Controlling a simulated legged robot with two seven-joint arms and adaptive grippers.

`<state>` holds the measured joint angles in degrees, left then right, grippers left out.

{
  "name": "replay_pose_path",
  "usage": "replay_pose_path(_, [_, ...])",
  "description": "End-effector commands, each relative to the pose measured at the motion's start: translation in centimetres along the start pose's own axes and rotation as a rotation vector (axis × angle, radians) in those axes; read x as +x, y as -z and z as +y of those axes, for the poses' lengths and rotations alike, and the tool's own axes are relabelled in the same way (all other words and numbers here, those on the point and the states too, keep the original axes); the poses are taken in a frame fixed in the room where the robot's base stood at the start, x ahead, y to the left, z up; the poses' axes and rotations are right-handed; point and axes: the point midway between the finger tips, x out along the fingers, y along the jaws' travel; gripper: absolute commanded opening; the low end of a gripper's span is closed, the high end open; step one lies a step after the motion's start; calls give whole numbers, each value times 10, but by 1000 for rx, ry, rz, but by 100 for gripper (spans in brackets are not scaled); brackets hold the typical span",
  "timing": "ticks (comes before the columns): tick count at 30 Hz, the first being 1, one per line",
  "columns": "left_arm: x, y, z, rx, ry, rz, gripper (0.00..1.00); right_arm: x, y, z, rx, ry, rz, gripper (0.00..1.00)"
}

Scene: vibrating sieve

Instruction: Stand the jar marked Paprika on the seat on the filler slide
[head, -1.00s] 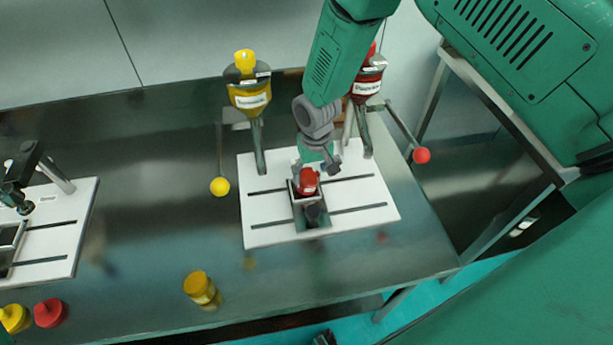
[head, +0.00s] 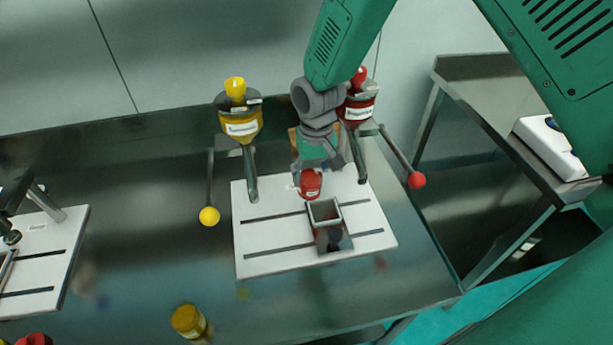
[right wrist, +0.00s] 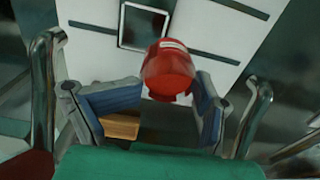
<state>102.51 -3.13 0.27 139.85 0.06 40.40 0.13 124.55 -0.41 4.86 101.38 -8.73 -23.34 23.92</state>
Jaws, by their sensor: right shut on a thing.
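My right gripper (head: 312,170) is shut on a red jar (head: 310,184), with a finger on each side of it. The jar also shows between the fingers in the right wrist view (right wrist: 167,70). A white label shows on the jar, too small to read. A square metal holder (head: 328,236) with an open, empty-looking top stands on the white slotted board (head: 265,258); it looks like the seat. It also shows in the right wrist view (right wrist: 143,25). The jar is apart from it, on its far side toward the funnels. My left gripper is not in view.
A yellow funnel (head: 240,124) and a red funnel (head: 360,108) stand behind the board, with ball-ended levers (head: 209,216) (head: 417,180). A yellow jar (head: 188,320) stands near the front edge. Another slotted board (head: 50,265) is at the left. The table between the boards is clear.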

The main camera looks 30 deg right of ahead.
Motion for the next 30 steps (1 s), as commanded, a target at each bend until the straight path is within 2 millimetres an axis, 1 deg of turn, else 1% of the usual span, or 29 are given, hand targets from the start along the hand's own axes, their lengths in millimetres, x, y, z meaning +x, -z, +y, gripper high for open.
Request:
replay_pose_path(10, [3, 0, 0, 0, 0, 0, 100, 6, -2, -3, -2, -10, 3, 15])
replay_pose_path(23, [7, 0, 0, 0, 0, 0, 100, 19, 0, 13, -1, -2, 0, 15])
replay_pose_path(30, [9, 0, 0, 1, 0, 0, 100, 24, -1, 14, -1, -5, 2, 15])
